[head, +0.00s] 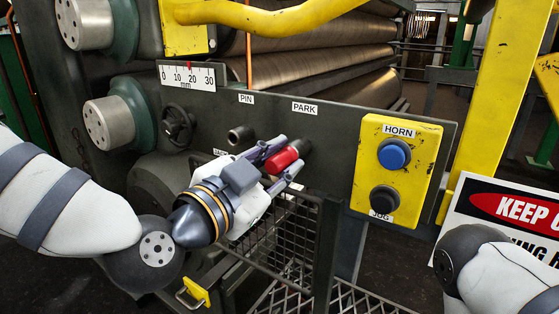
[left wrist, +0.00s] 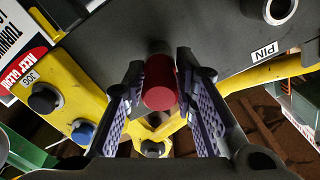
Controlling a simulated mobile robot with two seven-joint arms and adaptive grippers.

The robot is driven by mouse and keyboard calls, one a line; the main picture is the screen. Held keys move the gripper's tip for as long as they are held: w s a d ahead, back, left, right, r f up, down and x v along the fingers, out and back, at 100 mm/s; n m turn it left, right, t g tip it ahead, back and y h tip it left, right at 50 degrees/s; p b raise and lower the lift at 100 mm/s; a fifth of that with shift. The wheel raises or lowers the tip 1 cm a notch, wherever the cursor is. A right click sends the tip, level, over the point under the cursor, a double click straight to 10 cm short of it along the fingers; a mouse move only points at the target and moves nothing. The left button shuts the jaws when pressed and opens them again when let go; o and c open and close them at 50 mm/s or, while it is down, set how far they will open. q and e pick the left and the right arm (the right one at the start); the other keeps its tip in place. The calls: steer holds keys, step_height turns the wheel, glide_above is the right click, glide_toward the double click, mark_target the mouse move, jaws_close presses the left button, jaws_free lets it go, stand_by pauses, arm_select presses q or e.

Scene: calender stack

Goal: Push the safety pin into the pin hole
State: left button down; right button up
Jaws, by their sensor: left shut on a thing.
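The safety pin (head: 283,160) shows as a red cylinder between the fingers of my left gripper (head: 288,154). The red pin (left wrist: 160,84) also shows in the left wrist view, with a finger on either side; the gripper is shut on it. Behind it is a dark round socket (head: 302,146) below the PARK label; the gripper hides how far the pin sits in it. The pin hole (head: 240,135) is a dark round collar below the PIN label, left of the gripper, with nothing in it. It shows at the top right of the left wrist view (left wrist: 281,9).
A yellow box with HORN (head: 394,154) and JOG (head: 384,199) buttons is right of the gripper. A handwheel (head: 178,124) sits left of the pin hole. A wire mesh guard (head: 288,238) is below. My right arm is at lower right, by a warning sign (head: 520,215).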

mark_target(271, 167)
arm_select(q)
steer(key=shift+p+v, duration=0.5)
steer(key=shift+v, duration=0.95)
arm_select(e)
steer(key=shift+w+r, duration=0.6)
arm_select(q)
steer(key=shift+s, duration=0.1)
steer(key=shift+p+v, duration=0.35)
steer(key=shift+v, duration=0.45)
steer(key=p+v, duration=0.1)
steer(key=v, duration=0.3)
steer(key=shift+s+a+p, duration=0.15)
steer(key=shift+p, duration=0.15)
arm_select(e)
steer(key=shift+t, duration=0.9)
steer(key=w+r, duration=0.3)
steer(key=shift+w, duration=0.1)
